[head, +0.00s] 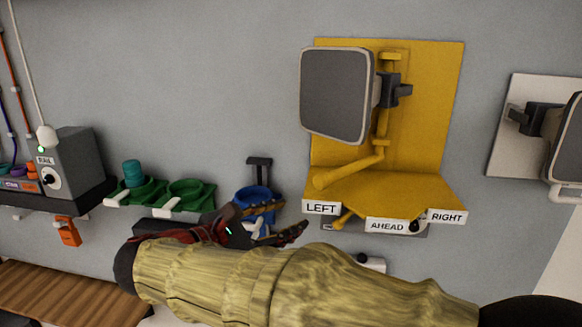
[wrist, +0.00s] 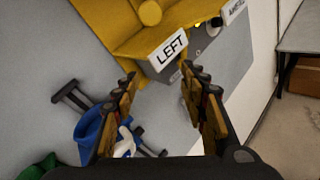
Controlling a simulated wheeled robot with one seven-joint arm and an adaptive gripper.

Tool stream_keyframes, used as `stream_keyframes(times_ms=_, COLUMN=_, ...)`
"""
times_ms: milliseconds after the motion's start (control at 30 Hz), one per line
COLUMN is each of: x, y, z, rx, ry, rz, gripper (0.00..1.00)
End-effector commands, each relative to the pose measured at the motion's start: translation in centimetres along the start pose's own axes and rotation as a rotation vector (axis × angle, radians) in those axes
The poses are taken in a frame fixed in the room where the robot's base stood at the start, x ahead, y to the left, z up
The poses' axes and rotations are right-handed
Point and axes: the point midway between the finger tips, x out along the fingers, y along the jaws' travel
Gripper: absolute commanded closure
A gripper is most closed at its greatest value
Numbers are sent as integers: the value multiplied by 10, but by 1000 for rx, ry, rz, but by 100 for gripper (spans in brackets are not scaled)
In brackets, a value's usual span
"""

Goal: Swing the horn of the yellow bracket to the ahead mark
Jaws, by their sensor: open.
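The yellow bracket (head: 435,110) is on the wall, right of centre in the head view. Its horn (head: 335,95) has a dark grey square face turned toward the left. A yellow bent lever (head: 350,168) runs down from the post, and its rounded end is above the LEFT label (head: 320,207). The AHEAD label (head: 387,226) is at the shelf's front middle and the RIGHT label (head: 446,216) at its right. My gripper (head: 292,218) is open and empty, just left of and below the LEFT label. In the wrist view, the lever's round end (wrist: 150,12) shows beyond my gripper (wrist: 160,76).
A blue ring holder (head: 252,194) is on the wall behind my gripper. Green holders (head: 188,193), a grey box (head: 75,165) and a wooden bench (head: 70,297) are at left. A second horn on a white plate (head: 510,148) is at right. Wall between them is bare.

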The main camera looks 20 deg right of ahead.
Motion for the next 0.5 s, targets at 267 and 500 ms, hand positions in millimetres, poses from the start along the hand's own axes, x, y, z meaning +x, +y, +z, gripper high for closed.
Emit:
stream_keyframes(times_ms=267, x=-5, y=6, z=63, rx=-178, ry=-206, rz=-18, gripper=57)
stream_keyframes(times_ms=500, x=24, y=6, z=69, rx=-184, ry=-204, rz=-21, gripper=57)
